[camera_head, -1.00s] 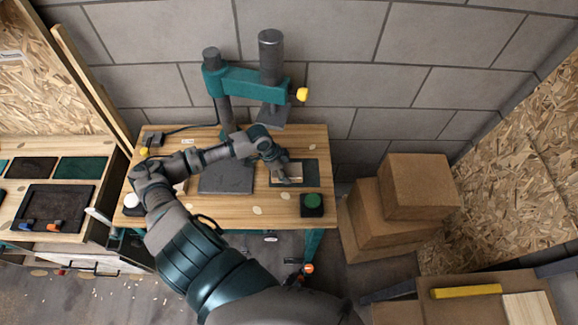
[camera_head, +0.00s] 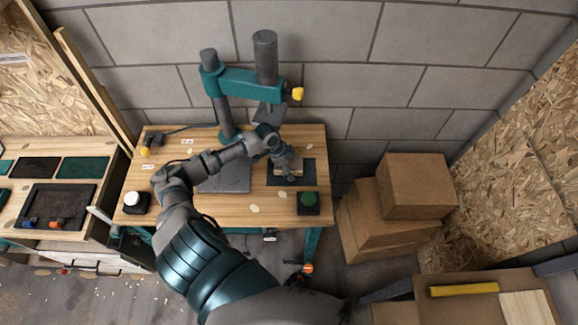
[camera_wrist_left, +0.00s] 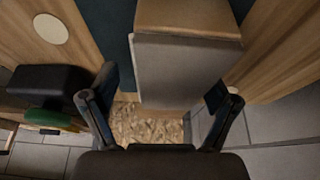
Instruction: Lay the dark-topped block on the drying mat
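The block (camera_head: 290,163) lies on a dark teal mat (camera_head: 308,179) at the right of the wooden table, partly hidden by my left gripper (camera_head: 291,179). In the left wrist view the block (camera_wrist_left: 187,70) shows a flat grey face and a tan wooden side, with the dark mat (camera_wrist_left: 116,22) beside it. My left gripper (camera_wrist_left: 158,105) is open, its fingers apart at the block's near end. A gap shows between the left finger and the block; contact on the right is unclear. My right gripper is not in view.
A grey plate (camera_head: 228,180) lies left of the mat. A green button (camera_head: 309,199) is at the front right and a white button (camera_head: 134,199) at the left. Cardboard boxes (camera_head: 413,185) stand on the right.

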